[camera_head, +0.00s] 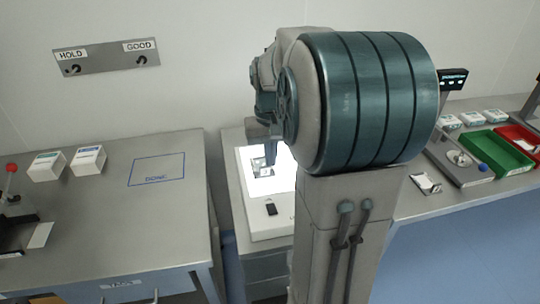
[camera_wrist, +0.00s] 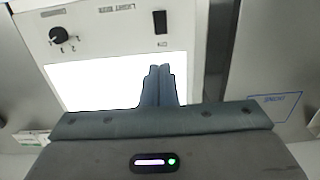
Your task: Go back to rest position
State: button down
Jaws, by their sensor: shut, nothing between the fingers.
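My gripper (camera_wrist: 158,72) is shut and empty in the wrist view, its two fingers together in front of a bright light panel. In the head view my gripper (camera_head: 270,152) points down over the lit panel of the light box (camera_head: 270,222), partly hidden behind my large green arm joint. The light box also shows in the wrist view (camera_wrist: 110,35), with a black knob and a dark switch on its casing. I cannot tell how far the fingertips are above the panel.
Left bench (camera_head: 90,235) holds two white boxes (camera_head: 68,163) and a blue-outlined area (camera_head: 157,169). Right bench (camera_head: 425,203) carries a green tray (camera_head: 497,152), a red tray (camera_head: 520,140) and several small boxes. A hook plate marked HOLD and GOOD (camera_head: 107,57) is on the wall.

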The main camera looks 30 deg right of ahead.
jog(key=shift+a, duration=0.1)
jog(key=s+a+n+t, duration=0.3)
jog(key=s+a, duration=0.9)
jog(key=s, duration=0.1)
jog(key=shift+s+r+t, duration=0.15)
jog(key=shift+r+t, duration=0.25)
jog(key=shift+r, duration=0.05)
jog(key=c, duration=2.1)
grip_release()
jog(key=shift+s+a+f, duration=0.1)
jog(key=shift+s+a, duration=0.15)
jog(key=o, duration=0.9)
jog(key=shift+s+a+f, duration=0.1)
jog(key=shift+s+a, duration=0.05)
jog(key=shift+s, duration=0.05)
jog(key=m+g+b, duration=0.3)
jog(key=b, duration=1.3)
send_over(270, 205)
jog(key=f, duration=0.2)
notch_tip(270, 205, down, 14)
jog(key=shift+r+b, duration=0.25)
jog(key=shift+b, duration=0.8)
jog(key=shift+c, duration=0.3)
